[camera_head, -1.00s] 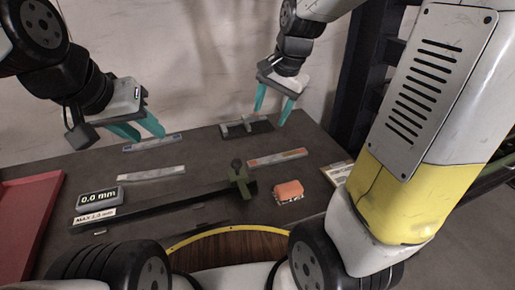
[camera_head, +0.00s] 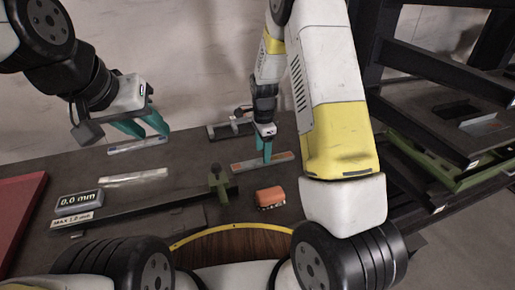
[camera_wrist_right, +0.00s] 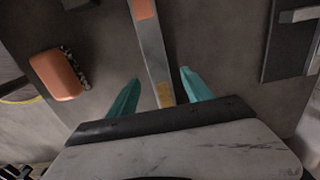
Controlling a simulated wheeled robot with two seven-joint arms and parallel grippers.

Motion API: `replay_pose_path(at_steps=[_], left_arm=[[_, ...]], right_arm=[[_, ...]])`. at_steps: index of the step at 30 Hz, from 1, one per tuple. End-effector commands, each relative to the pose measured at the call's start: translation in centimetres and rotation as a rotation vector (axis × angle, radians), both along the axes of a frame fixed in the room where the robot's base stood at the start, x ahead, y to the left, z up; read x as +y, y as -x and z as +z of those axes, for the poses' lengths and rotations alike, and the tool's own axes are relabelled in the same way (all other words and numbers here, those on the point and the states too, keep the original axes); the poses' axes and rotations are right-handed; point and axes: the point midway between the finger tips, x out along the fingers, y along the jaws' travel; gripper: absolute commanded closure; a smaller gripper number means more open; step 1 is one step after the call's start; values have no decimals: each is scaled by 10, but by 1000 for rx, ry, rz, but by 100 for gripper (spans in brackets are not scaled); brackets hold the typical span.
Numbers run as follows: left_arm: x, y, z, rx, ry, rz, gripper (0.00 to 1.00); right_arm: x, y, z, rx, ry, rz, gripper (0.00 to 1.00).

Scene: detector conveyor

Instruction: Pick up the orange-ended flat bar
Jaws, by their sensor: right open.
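The orange-ended flat bar (camera_head: 248,164) lies on the dark table, right of centre in the head view. In the right wrist view the grey bar (camera_wrist_right: 150,45) runs between my right fingers, with an orange patch at its far end and a yellowish patch near the palm. My right gripper (camera_head: 266,151) is over the bar in the head view. Its two teal fingers (camera_wrist_right: 160,94) are apart, one on each side of the bar; contact cannot be told. My left gripper (camera_head: 142,125) has its teal fingers apart above a blue-ended bar (camera_head: 137,146) at the back left.
A plain pale bar (camera_head: 133,177), a 0.0 mm display (camera_head: 78,201) and a long dark gauge with a green slider (camera_head: 218,183) lie left of centre. An orange block (camera_head: 270,197) sits in front of the orange-ended bar. A red tray (camera_head: 20,205) is at the left; dark shelving (camera_head: 430,75) stands right.

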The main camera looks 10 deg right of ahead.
Motion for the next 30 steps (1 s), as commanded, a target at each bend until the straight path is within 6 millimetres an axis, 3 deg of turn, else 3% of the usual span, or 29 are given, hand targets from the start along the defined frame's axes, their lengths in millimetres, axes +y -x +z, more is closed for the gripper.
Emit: replay_pose_path(at_steps=[6,14,15,24,30], left_arm=[[0,0,0,0,0,0,64],[0,0,0,0,0,0,64],[0,0,0,0,0,0,64],[0,0,0,0,0,0,64],[0,0,0,0,0,0,64]], right_arm=[[-1,2,-30,2,0,1,42],[-1,1,-33,0,0,2,42],[-1,1,-33,0,0,2,44],[-1,1,-33,0,0,1,100],[-1,1,-33,0,0,1,100]])
